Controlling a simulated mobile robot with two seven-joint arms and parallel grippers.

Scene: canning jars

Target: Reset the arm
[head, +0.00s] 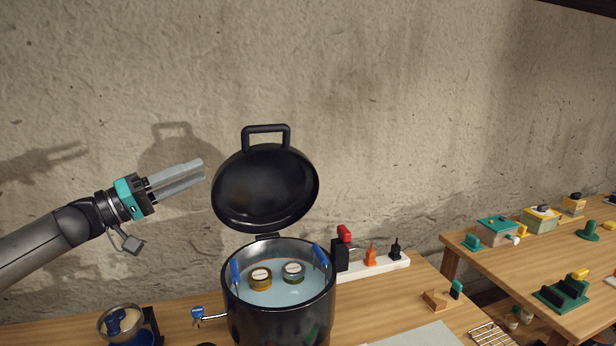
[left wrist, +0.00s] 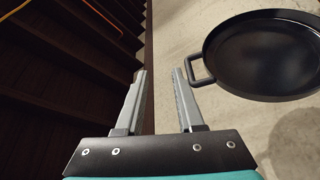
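My left gripper (head: 203,172) is raised in the air at the left in the head view, beside the raised lid (head: 265,187) of a black pot (head: 280,325) and apart from it. In the left wrist view the two fingers of this gripper (left wrist: 160,80) stand apart with nothing between them. The black lid (left wrist: 265,55) shows at the upper right there, its handle close to the right finger. The pot holds water with two lidded jars, one left (head: 261,278) and one right (head: 293,272). My right gripper is in neither view.
The pot stands on a wooden table (head: 385,293) against a rough wall. A second table (head: 515,258) at the right holds several boxes and fixtures.

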